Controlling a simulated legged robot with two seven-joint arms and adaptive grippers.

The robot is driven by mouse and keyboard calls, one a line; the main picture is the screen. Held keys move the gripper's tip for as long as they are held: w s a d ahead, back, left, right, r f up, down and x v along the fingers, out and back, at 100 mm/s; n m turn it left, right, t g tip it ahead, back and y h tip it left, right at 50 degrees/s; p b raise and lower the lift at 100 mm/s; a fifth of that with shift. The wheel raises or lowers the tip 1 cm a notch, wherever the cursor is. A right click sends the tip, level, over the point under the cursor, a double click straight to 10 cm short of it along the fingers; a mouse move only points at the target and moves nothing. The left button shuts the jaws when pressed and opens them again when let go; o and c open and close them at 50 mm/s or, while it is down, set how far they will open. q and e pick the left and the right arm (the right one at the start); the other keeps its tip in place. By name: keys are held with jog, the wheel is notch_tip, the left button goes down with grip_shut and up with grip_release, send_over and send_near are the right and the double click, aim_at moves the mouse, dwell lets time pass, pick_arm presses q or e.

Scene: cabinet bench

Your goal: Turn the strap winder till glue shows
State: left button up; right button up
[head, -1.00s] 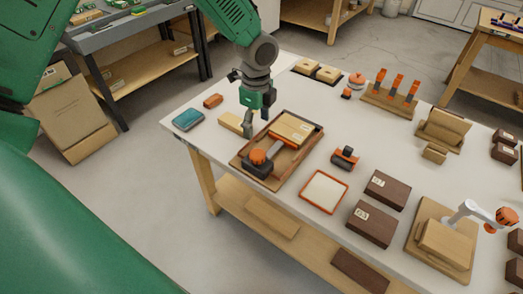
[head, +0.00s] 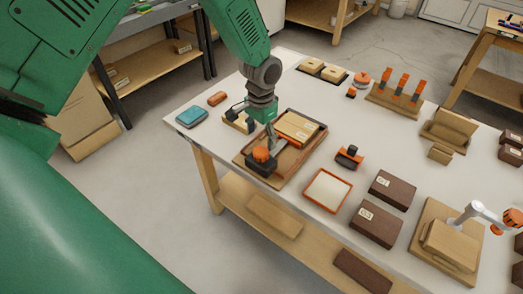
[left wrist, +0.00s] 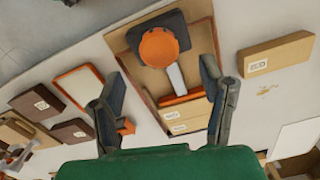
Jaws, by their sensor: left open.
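The strap winder shows as an orange round knob (head: 261,154) on a dark block (head: 261,166), at the near left end of a wooden tray (head: 287,172). In the left wrist view the knob (left wrist: 159,48) is ahead of the fingers, on its dark block, with a pale strip leading from it. Light boards (head: 297,126) with labels lie in the tray's far part. My left gripper (head: 272,140) is above the tray, just behind the knob. Its fingers (left wrist: 165,93) are wide apart and empty. No glue can be made out. My right gripper is not in view.
A light wood block (head: 238,122) and a teal pad (head: 192,117) lie left of the tray. An orange-framed panel (head: 327,191), a small orange-black tool (head: 349,157) and dark boxes (head: 377,223) stand to its right. The bench's front edge is close to the tray.

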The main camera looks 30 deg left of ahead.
aim_at(261, 151)
pick_arm(q)
notch_tip(261, 151, down, 7)
jog(key=shift+r, duration=0.1)
dwell(0.3)
jog(key=c, duration=1.2)
